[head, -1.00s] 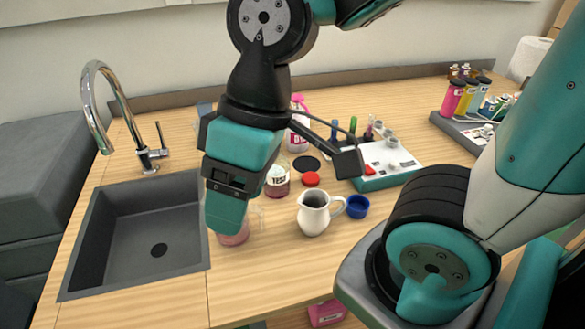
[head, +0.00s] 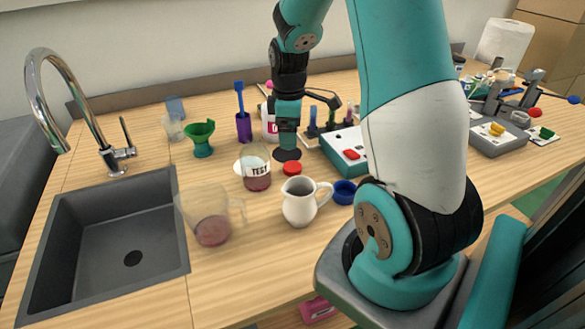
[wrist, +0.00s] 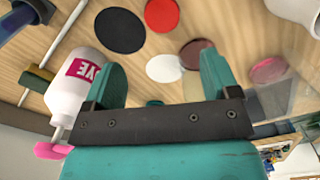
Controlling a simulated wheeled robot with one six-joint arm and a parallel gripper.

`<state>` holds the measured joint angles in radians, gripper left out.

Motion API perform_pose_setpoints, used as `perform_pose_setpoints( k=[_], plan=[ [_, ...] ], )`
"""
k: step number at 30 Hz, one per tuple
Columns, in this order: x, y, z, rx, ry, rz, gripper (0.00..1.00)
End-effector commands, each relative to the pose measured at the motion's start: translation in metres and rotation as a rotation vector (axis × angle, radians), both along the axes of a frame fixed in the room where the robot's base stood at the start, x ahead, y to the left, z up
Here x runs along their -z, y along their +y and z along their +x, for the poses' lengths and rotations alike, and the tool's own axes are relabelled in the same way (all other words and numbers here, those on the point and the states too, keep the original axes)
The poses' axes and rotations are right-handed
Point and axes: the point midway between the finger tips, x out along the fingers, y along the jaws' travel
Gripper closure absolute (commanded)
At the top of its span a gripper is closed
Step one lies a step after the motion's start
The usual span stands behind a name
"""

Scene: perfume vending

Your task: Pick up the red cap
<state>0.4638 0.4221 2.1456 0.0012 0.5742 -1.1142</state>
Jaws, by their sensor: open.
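The red cap (head: 292,168) lies flat on the table, just right of the TEST jar (head: 257,170). It also shows at the top of the wrist view (wrist: 161,14), beyond my fingertips. My gripper (wrist: 160,75) is open with nothing between its fingers except the view of the table and a white disc (wrist: 164,68). In the head view my gripper (head: 287,152) is behind the cap, over or near a black disc (wrist: 120,30). Its fingertips are hard to make out there. The cap is apart from the fingers.
A white pitcher (head: 300,202) and a blue cap (head: 344,192) are in front of the red cap. A white dye bottle (wrist: 72,85) is close beside one finger. A glass beaker (head: 212,218) stands by the sink (head: 108,240). A teal-sided device (head: 345,150) is to the right.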

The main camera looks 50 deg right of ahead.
Motion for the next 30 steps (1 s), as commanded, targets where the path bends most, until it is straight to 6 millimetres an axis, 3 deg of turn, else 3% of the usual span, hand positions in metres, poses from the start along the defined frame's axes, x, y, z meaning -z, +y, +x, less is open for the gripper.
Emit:
perform_pose_setpoints(
  k=[4,13,21,30],
  plan=[
    [0.030,0.001,-0.001,0.000,0.003,0.003,0.19],
    [0.055,0.000,-0.003,0.001,0.003,0.002,0.19],
    [0.094,-0.001,-0.009,0.001,0.002,0.003,0.19],
    [0.100,-0.002,-0.009,0.000,-0.001,0.001,0.19]
  ],
)
